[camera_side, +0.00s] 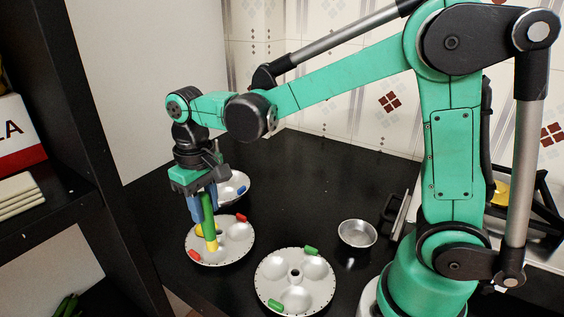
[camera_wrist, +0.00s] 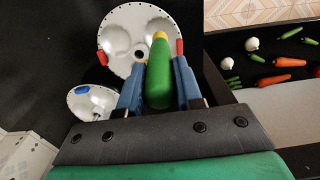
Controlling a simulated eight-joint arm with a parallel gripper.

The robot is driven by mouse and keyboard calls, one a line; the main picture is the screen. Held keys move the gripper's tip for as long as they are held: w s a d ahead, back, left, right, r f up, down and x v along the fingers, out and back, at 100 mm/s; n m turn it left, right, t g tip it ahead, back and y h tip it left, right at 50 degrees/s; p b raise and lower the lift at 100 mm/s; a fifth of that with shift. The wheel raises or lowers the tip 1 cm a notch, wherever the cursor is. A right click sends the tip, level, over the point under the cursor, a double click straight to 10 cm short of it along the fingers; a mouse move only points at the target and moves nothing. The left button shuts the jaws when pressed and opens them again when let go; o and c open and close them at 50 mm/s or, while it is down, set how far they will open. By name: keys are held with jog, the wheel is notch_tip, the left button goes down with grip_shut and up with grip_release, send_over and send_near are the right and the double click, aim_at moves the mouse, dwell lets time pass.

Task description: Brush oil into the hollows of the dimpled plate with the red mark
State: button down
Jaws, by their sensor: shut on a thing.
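The dimpled plate with red marks (camera_side: 232,256) is round and pale, with several hollows and red pieces on its rim. It also shows in the wrist view (camera_wrist: 118,18). My gripper (camera_side: 204,212) is above this plate, its blue fingers shut on a green-handled brush (camera_side: 210,209), which also shows in the wrist view (camera_wrist: 158,85). The brush points down, and its yellow end is over the plate's left part in the side view. I cannot tell whether the tip touches the hollow. The brush and fingers hide part of the plate.
A dimpled plate with green marks (camera_side: 264,265) lies in front, and one with a blue mark (camera_side: 236,176) lies behind. A small metal bowl (camera_side: 357,233) stands to the right. Vegetables (camera_wrist: 281,79) lie on a shelf at right in the wrist view.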

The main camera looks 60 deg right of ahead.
jog(key=shift+f, duration=0.6)
dwell(0.5)
jog(key=shift+s, duration=0.1)
jog(key=shift+s, duration=0.35)
jog(key=shift+w+d, duration=0.5)
jog(key=shift+w+a, duration=0.5)
jog(key=shift+s+a, duration=0.45)
jog(key=shift+s, duration=0.1)
jog(key=shift+s+d, duration=0.45)
jog(key=shift+d, duration=0.05)
jog(key=shift+w, duration=1)
jog(key=shift+s, duration=0.55)
